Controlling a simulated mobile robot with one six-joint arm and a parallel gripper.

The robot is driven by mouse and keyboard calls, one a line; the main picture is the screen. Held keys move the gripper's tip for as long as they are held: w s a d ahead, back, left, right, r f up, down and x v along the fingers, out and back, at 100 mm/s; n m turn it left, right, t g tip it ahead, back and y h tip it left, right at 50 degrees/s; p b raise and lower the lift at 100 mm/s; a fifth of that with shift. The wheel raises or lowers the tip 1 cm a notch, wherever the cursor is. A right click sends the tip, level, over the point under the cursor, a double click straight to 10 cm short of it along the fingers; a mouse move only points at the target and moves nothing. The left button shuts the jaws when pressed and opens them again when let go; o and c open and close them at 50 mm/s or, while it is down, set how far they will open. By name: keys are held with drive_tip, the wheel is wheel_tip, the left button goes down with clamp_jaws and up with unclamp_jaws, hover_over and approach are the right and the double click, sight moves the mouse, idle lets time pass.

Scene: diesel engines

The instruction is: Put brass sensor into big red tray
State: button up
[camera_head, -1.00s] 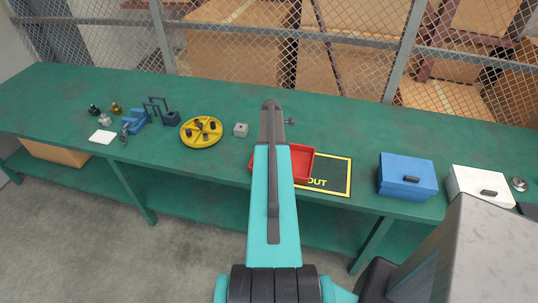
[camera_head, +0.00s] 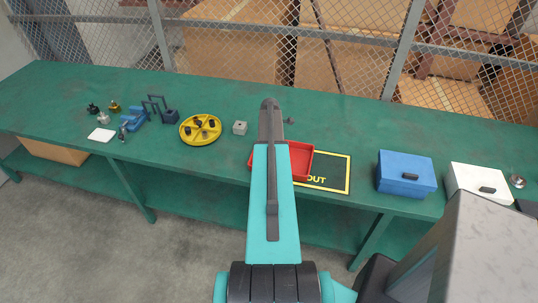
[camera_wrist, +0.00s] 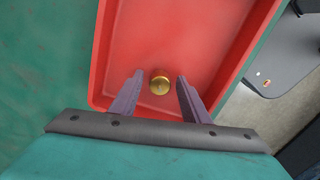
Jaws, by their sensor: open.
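The big red tray (camera_head: 301,162) sits on the green bench, partly hidden behind my arm in the head view. In the wrist view, its red wall (camera_wrist: 104,50) and floor fill the middle. The brass sensor (camera_wrist: 159,87), a small round golden piece seen from above, shows against the tray floor near its lower wall. My gripper (camera_wrist: 160,78) is open above the tray, with one finger on each side of the sensor and visible gaps between. Whether the sensor rests fully on the floor is hard to tell. The head view hides the gripper and sensor behind my arm.
A yellow divided dish (camera_head: 201,130) and a small grey block (camera_head: 240,128) stand left of the tray. A black mat with yellow border (camera_head: 335,188), a blue box (camera_head: 406,174) and a white box (camera_head: 480,182) lie right. Small parts and a blue vise (camera_head: 135,119) stand far left.

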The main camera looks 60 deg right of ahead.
drive_tip(key=shift+r, duration=0.1)
wheel_tip(320, 180, up, 12)
drive_tip(key=b, duration=0.4)
idle(0.6)
idle(0.6)
drive_tip(key=shift+w, duration=0.1)
